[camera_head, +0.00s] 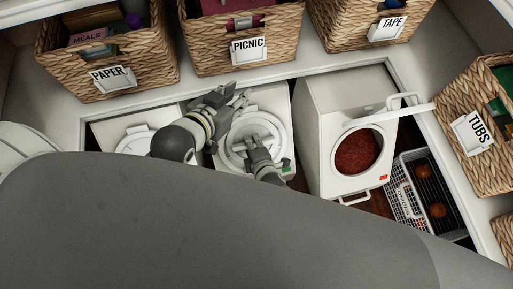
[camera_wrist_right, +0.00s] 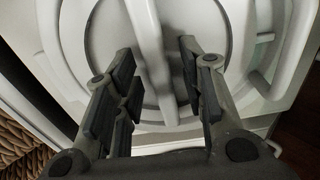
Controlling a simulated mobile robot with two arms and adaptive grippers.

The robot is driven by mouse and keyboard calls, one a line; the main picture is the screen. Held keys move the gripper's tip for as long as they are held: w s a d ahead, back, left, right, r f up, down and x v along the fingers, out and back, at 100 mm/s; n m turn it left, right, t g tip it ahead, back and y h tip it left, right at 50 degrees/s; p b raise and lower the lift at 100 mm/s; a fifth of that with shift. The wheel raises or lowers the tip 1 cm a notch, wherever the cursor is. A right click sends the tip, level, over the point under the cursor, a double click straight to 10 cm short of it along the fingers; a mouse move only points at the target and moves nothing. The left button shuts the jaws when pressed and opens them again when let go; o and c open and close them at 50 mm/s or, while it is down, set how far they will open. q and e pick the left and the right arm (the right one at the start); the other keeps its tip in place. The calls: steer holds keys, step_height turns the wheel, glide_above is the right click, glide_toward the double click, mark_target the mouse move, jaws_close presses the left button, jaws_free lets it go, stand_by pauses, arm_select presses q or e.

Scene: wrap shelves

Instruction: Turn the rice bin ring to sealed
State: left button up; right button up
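The middle white bin under the shelf has a round lid with a grey-white ring (camera_head: 232,155) and a raised bar (camera_wrist_right: 150,50) across it. I cannot read a rice label on it. A small green mark (camera_head: 287,169) shows at its lower right corner. My right gripper (camera_head: 258,150) is over the ring. In the right wrist view its fingers (camera_wrist_right: 158,85) stand apart on either side of the bar, with gaps visible. My left gripper (camera_head: 238,100) is at the upper left of the ring, near the bin's edge, with fingers seemingly spread; contact is unclear.
A white bin (camera_head: 318,95) to the right has an open round door and reddish contents, with a red mark. Another white bin (camera_head: 133,143) stands left, partly hidden by my arm. A wire basket (camera_head: 404,194) is at right. Wicker baskets (camera_head: 283,52) line the shelf above.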

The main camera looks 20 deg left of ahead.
steer(key=v, duration=1.2)
steer(key=shift+d+f, duration=0.1)
stand_by(0.4)
